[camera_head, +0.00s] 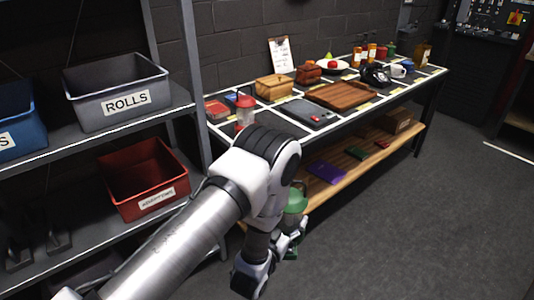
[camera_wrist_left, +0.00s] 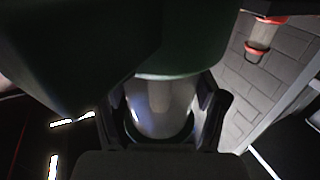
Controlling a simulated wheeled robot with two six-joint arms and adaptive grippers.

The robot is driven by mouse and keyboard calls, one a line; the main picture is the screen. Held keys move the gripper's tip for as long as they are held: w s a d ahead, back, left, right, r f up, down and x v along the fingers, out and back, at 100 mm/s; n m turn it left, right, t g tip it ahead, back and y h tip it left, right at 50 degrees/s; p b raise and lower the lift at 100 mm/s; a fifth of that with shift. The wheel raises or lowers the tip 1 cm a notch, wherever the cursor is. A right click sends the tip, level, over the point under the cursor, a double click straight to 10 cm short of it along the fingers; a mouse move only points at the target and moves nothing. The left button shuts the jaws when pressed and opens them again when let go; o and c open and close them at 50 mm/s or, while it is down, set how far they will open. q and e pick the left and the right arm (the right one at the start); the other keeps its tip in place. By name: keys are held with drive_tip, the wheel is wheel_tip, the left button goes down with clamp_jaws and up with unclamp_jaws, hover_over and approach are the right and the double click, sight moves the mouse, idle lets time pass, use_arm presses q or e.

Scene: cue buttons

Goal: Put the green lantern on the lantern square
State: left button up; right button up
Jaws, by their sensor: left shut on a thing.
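The green lantern (camera_head: 294,204) hangs in my left gripper (camera_head: 286,238), in front of the near part of the table and below the level of its top. My left gripper is shut on it, and my arm hides part of both. In the left wrist view the lantern's clear glass body (camera_wrist_left: 160,103) fills the middle, between the dark fingers. A red lantern (camera_head: 245,110) stands on the near left end of the table. The lantern square cannot be made out for certain. My right gripper is not in view.
The table (camera_head: 354,129) holds a wooden box (camera_head: 274,88), a wooden tray (camera_head: 342,95), a black telephone (camera_head: 376,74) and bottles. Its lower shelf (camera_head: 345,166) carries flat items. Shelving with a grey ROLLS bin (camera_head: 116,92) and a red bin (camera_head: 142,178) stands left. The floor at right is clear.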

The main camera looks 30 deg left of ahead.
use_arm(q)
drive_tip(key=w+a+r+n+y+b, duration=0.1)
drive_tip(key=w+a+r+y+b, duration=0.1)
drive_tip(key=w+a+r, duration=0.3)
drive_tip(key=w+a+r+n+y+b, duration=0.1)
drive_tip(key=w+a+r, duration=0.4)
drive_tip(key=a, duration=0.8)
drive_tip(key=shift+r+n+y+b, duration=0.25)
drive_tip(key=shift+y+b, duration=0.2)
drive_tip(key=shift+y, duration=0.25)
